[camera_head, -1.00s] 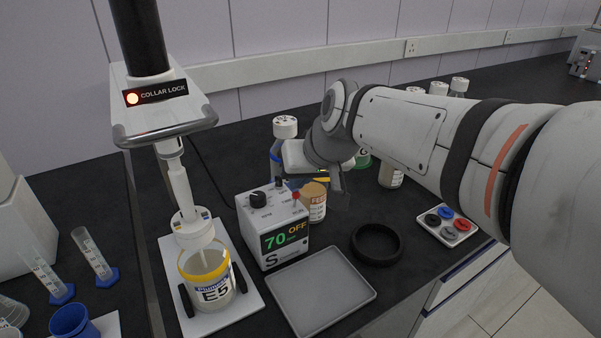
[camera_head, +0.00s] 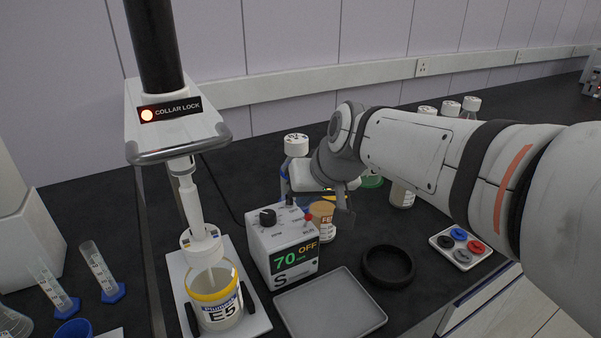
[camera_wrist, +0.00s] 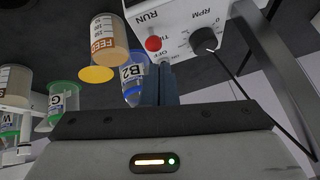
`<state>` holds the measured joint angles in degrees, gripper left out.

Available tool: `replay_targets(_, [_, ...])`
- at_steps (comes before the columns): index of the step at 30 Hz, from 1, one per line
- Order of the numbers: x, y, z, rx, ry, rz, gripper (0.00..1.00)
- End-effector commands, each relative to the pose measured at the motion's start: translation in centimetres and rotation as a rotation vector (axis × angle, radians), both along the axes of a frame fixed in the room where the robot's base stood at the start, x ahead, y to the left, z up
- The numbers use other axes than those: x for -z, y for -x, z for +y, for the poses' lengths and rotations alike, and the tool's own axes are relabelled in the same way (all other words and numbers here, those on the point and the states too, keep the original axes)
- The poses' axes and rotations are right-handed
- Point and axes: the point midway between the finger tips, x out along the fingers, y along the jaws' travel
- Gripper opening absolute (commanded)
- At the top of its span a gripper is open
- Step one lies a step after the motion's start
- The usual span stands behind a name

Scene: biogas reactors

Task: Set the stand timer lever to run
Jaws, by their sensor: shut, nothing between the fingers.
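The stand's white control box (camera_head: 283,245) stands beside the stirrer stand, and its display reads 70 and OFF. The timer lever is a red-tipped lever (camera_head: 308,217) on the box's top; it also shows in the wrist view as a red ball (camera_wrist: 153,43) between the RUN and OFF labels. My gripper (camera_wrist: 160,72) is shut and empty. Its fingertips are close to the lever on the OFF side, with a small gap seeming to show between them in the wrist view. In the head view the fingertips are mostly hidden behind the box and lever.
A black RPM knob (camera_head: 268,217) sits beside the lever. A grey tray (camera_head: 330,308), a black ring (camera_head: 388,266) and the E5 vessel (camera_head: 215,300) are nearby.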

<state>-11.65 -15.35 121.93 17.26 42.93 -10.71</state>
Motion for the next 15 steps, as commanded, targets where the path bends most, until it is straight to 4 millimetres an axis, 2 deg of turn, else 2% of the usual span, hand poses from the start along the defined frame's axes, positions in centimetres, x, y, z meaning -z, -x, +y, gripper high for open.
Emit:
replay_targets(5, [-1.6,-0.7,0.0,0.0,0.0,0.0,0.0])
replay_targets(9, [-4.2,-1.9,0.0,0.001,0.0,0.0,0.0])
replay_targets(15, [-7.1,1.2,-1.8,0.002,-0.001,-0.007,0.0])
